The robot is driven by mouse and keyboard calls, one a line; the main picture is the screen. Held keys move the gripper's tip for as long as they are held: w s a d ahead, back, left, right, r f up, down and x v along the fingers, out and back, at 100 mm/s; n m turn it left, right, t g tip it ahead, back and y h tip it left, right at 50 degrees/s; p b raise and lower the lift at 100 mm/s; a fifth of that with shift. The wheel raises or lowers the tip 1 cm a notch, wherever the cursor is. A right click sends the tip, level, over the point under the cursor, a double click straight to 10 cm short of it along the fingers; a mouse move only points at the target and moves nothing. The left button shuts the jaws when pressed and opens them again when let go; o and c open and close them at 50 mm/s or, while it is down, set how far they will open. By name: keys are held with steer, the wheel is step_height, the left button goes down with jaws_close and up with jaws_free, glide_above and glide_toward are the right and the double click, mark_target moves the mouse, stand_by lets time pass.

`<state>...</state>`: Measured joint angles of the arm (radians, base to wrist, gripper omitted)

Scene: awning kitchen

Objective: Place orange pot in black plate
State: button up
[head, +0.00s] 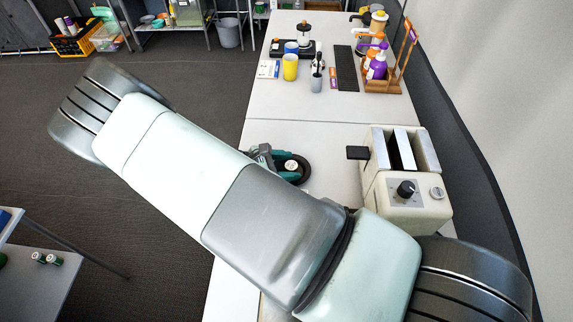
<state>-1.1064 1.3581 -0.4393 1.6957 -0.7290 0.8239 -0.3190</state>
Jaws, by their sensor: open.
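My arm crosses the middle of the head view and covers much of the near table. A dark grey and teal shape that looks like part of my gripper (265,155) shows just past the arm's upper edge; the rest is hidden. It is open. Right beside it is a round black item (304,174), probably the black plate, partly covered by the arm. A small round thing with a pale top (291,166) appears on or over it. I cannot tell whether this is the orange pot. No other orange pot shows clearly on the near table.
A cream toaster (405,190) stands right of the black item. Farther back are a yellow cup (290,67), a grey cup (316,83), a black strip (346,68) and a wooden rack (384,84) with bottles. The table between these and the toaster is clear.

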steer(key=shift+r, duration=0.1)
steer(key=shift+s+a+r, duration=0.1)
steer(key=shift+a+r, duration=0.1)
steer(key=shift+a, duration=0.05)
steer(key=v, duration=1.1)
steer(key=shift+s+a+r, duration=0.1)
steer(key=shift+s+a, duration=0.05)
steer(key=d+r+m+g+y, duration=0.35)
steer(key=d+r+m, duration=0.3)
steer(key=r, duration=0.55)
steer(key=d+r+m+g+y, duration=0.2)
steer(key=d+r+m+y, duration=0.4)
steer(key=r, duration=0.6)
steer(key=s+d+r+m+t+y, duration=0.1)
steer(key=s+d+r+m, duration=0.3)
steer(key=s, duration=0.4)
steer(key=s+d+r+m+t, duration=0.4)
steer(key=s+d+r+m, duration=0.1)
steer(key=s+d+r, duration=0.2)
steer(key=shift+s+r+t+y, duration=0.35)
steer(key=shift+s+r, duration=0.1)
steer(key=shift+r, duration=0.75)
steer(key=shift+d, duration=0.15)
